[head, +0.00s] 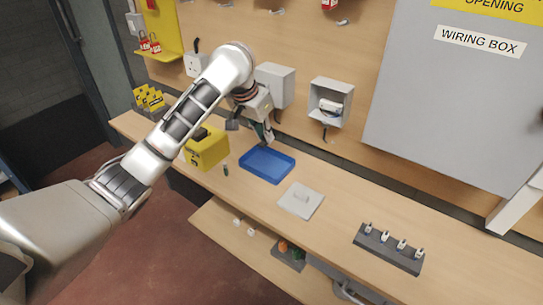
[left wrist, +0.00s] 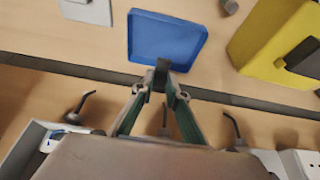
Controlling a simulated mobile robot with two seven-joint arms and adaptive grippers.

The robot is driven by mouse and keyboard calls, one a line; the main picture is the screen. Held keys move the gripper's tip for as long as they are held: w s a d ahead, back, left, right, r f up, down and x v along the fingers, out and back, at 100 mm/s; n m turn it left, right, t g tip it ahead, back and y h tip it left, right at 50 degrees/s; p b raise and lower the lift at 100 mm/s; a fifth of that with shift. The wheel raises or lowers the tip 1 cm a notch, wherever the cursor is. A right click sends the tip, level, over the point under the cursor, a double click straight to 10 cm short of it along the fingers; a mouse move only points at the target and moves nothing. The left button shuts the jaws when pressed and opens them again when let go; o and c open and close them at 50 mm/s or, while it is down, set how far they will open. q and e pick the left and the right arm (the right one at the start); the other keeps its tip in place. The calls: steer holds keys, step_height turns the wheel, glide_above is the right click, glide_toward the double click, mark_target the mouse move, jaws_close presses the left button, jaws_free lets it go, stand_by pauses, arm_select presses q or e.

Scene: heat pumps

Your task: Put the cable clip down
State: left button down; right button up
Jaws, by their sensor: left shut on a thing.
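My left gripper (head: 266,138) reaches over the bench near the wall-side edge of the blue tray (head: 267,178). In the left wrist view its two green fingers (left wrist: 160,82) are closed together on a small dark piece, which appears to be the cable clip (left wrist: 161,71). The clip overlaps the edge of the blue tray (left wrist: 165,14) in that view; its height above the tray is hard to tell. The clip cannot be made out in the head view. The visible tray floor is empty. My right gripper is not in view.
A yellow box (head: 206,149) stands left of the tray, with a small dark cylinder (head: 226,170) between. A grey plate (head: 301,200) lies right of the tray. A dark rack (head: 388,249) is farther right. An open wall box (head: 330,102) and grey housings hang behind.

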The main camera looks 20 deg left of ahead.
mark_target(262, 144)
arm_select(q)
steer(key=shift+f, duration=0.25)
step_height(262, 144, down, 5)
steer(key=shift+s, duration=0.1)
step_height(262, 144, down, 4)
steer(key=shift+f, duration=0.1)
steer(key=c, duration=2)
jaws_free()
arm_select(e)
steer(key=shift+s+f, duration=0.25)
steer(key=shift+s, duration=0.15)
arm_select(q)
steer(key=shift+r, duration=0.4)
steer(key=v, duration=1.1)
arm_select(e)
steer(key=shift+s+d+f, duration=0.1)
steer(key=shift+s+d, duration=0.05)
